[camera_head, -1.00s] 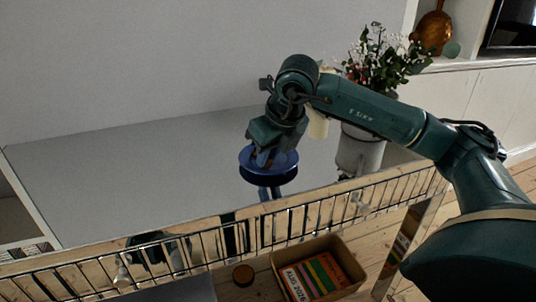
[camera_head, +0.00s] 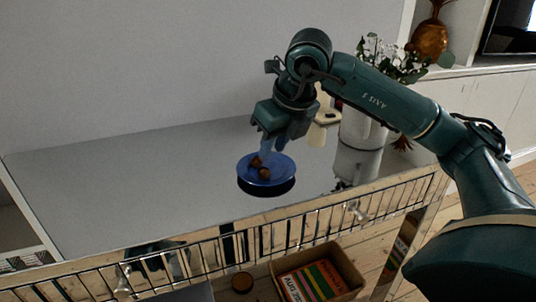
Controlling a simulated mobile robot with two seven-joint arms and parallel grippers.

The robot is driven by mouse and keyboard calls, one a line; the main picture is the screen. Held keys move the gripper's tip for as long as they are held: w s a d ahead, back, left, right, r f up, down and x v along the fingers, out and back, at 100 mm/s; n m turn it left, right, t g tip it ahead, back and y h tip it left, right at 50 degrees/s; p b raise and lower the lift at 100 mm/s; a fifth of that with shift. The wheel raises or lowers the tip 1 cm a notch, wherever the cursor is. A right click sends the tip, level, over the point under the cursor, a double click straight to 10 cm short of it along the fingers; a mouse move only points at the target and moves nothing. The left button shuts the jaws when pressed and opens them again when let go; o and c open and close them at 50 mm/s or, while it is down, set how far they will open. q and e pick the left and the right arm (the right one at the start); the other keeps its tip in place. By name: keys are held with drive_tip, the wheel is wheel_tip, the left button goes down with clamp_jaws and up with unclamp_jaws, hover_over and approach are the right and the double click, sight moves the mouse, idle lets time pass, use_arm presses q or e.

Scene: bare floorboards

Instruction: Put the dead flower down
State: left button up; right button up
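Small brown pieces (camera_head: 264,173), which may be the dead flower, lie on a round blue plate (camera_head: 280,180) on the grey tabletop. My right gripper (camera_head: 268,153) points down just above the plate, its fingertips close to the upper brown piece. The fingers overlap in this view, so I cannot tell their opening or whether they touch it. A pale vase (camera_head: 357,155) with green leaves and white flowers (camera_head: 390,62) stands to the right, partly hidden behind my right arm. My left gripper is not in view.
The grey tabletop (camera_head: 120,185) is clear to the left of the plate. A cream bottle-like object (camera_head: 317,133) stands between gripper and vase. A mirrored front edge runs below. A cardboard box (camera_head: 345,268) with books and a small round brown object (camera_head: 242,282) lie lower down.

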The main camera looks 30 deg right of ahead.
drive_tip(key=v, duration=0.5)
drive_tip(key=shift+r+p, duration=0.15)
drive_tip(key=shift+p, duration=0.25)
drive_tip(key=shift+a, duration=0.1)
